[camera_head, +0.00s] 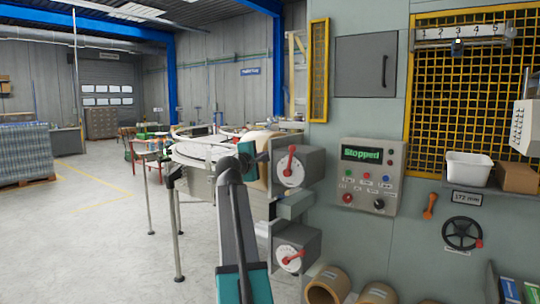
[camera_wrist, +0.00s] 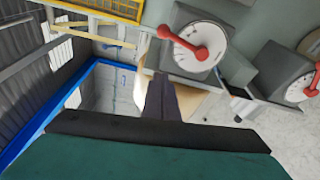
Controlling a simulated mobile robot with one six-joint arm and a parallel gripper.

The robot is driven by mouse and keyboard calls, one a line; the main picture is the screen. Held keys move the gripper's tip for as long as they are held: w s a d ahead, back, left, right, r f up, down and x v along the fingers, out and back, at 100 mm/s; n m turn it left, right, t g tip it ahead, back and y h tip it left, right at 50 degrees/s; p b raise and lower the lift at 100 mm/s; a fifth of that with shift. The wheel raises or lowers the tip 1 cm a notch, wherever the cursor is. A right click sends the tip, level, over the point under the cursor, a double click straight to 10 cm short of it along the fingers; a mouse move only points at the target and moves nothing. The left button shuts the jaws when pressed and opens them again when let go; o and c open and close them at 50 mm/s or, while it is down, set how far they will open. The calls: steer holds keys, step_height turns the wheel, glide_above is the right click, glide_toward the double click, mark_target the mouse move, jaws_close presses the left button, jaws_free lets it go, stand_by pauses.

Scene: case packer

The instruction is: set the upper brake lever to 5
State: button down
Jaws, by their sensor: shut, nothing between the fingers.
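The upper brake lever (camera_head: 291,159) is a red handle on a white round dial, set on a grey box on the machine's left side. In the head view it points up. The same red lever (camera_wrist: 186,43) shows large in the wrist view, in front of its dial (camera_wrist: 199,47); the dial's numbers are too small to read. The lower brake lever (camera_head: 293,257) is a like red handle on its own dial below. My gripper (camera_head: 265,157) is just left of the upper dial, apart from the lever as far as I can tell. Its fingers (camera_wrist: 161,98) are shut and empty.
A control panel (camera_head: 372,175) reading "Stopped" is right of the dials. A black handwheel (camera_head: 462,233) and an orange lever (camera_head: 430,206) are further right. A conveyor (camera_head: 200,152) stands behind my arm. Open floor (camera_head: 100,220) lies to the left.

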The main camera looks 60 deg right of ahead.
mark_target(290, 160)
steer(key=shift+s+d+r+p, duration=0.1)
steer(key=shift+s+d+p, duration=0.35)
steer(key=shift+d, duration=1.4)
steer(key=shift+d+f+p, duration=0.1)
steer(key=shift+d+p, duration=0.7)
steer(key=shift+d, duration=1.05)
steer(key=shift+s+d+r+p, duration=0.1)
steer(key=shift+s+d+p, duration=0.35)
steer(key=shift+d, duration=1.4)
steer(key=shift+w, duration=0.25)
